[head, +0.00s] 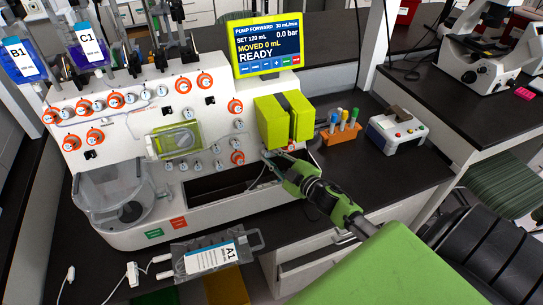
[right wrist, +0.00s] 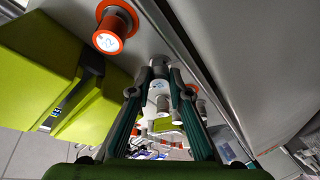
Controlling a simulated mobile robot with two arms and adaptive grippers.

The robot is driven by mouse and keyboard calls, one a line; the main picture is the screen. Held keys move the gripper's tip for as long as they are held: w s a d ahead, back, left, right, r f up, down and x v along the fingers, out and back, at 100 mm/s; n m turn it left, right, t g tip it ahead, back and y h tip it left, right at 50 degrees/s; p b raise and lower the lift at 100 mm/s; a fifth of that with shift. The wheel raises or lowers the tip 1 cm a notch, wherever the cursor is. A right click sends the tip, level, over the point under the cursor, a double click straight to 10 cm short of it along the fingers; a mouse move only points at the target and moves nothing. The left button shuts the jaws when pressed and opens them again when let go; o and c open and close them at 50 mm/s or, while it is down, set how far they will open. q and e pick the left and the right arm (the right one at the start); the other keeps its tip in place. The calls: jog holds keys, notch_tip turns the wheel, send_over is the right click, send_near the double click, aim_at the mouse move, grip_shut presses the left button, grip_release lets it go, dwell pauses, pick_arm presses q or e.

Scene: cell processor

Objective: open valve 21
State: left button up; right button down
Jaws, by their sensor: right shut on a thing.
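The cell processor (head: 115,130) has rows of small grey-white valve knobs on its front, several with orange rings. My right gripper (head: 268,157) is at the lower right of this front, just below the yellow-green pump block (head: 271,121). In the right wrist view the same gripper (right wrist: 160,72) is shut on a grey-white valve knob (right wrist: 159,86) at the panel, with one finger on each side. I cannot read this knob's number for sure. An orange-ringed knob (right wrist: 112,32) stands close beside it, apart from the fingers. My left gripper is not in view.
The screen (head: 268,45) reads READY, 0.0 bar. An orange rack with tubes (head: 342,132) and a small white device (head: 397,132) stand to the right. The dark bench (head: 372,172) has free room near the gripper.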

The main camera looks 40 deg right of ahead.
dwell(0.4)
jog(key=c, duration=1.9)
grip_release()
jog(key=shift+s, duration=0.1)
jog(key=s, duration=0.4)
jog(key=s+r, duration=0.1)
jog(key=s, duration=0.2)
jog(key=s+d, duration=0.1)
jog(key=s, duration=0.3)
jog(key=shift+s+r, duration=0.25)
jog(key=shift+s, duration=0.1)
jog(key=shift+a, duration=0.1)
